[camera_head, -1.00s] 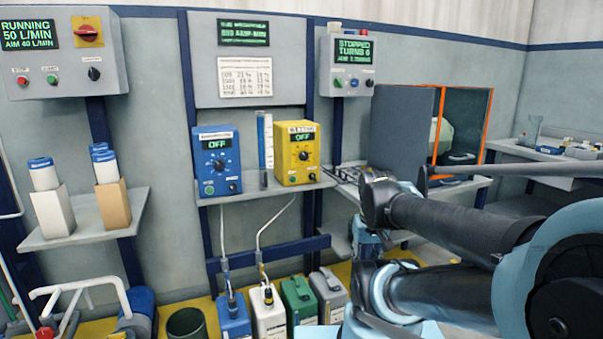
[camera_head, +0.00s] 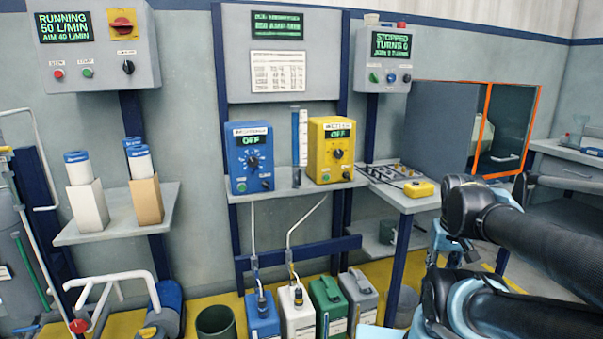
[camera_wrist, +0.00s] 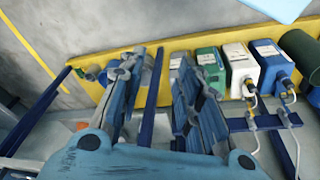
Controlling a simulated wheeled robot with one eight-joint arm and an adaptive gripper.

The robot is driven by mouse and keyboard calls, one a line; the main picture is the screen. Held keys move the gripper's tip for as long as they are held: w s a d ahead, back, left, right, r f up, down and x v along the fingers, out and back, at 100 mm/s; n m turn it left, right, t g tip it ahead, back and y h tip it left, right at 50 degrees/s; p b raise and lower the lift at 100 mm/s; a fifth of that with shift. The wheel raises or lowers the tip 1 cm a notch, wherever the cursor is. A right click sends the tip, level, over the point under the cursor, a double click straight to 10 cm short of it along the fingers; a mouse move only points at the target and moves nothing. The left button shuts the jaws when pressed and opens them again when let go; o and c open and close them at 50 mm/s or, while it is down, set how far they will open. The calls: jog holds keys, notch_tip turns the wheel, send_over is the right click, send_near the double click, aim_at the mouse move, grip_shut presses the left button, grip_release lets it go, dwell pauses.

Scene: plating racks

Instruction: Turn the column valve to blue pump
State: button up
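A blue pump unit (camera_head: 250,157) reading OFF stands on the middle shelf, left of a yellow pump unit (camera_head: 331,150) that also reads OFF. No part is clearly marked as the column valve. White pipework (camera_head: 108,282) with a red knob (camera_head: 78,326) stands at the lower left, beside a blue cylindrical body (camera_head: 168,310); whether the valve is there I cannot tell. My gripper (camera_wrist: 157,75) shows in the wrist view with its fingers apart and nothing between them. It points down toward the floor, away from the pumps. In the head view its fingers are not clear.
Several jugs, including a blue one (camera_head: 262,318) and a green one (camera_head: 327,306), stand on the floor under the shelf. A dark bin (camera_head: 215,322) stands left of them. A side bench (camera_head: 408,202) and an orange-framed cabinet (camera_head: 480,130) are at the right, near my arm.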

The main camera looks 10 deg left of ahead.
jog(key=w+a+r+n+t+h, duration=0.1)
jog(key=w+n+t+h, duration=0.1)
jog(key=w+n, duration=0.35)
jog(key=w+a+r+n+t+h, duration=0.1)
jog(key=w+r+n+t, duration=0.1)
jog(key=w+n, duration=0.4)
jog(key=n+t+y, duration=1)
jog(key=n, duration=1.7)
send_near(300, 171)
jog(key=x, duration=1.1)
jog(key=shift+d, duration=0.1)
grip_shut()
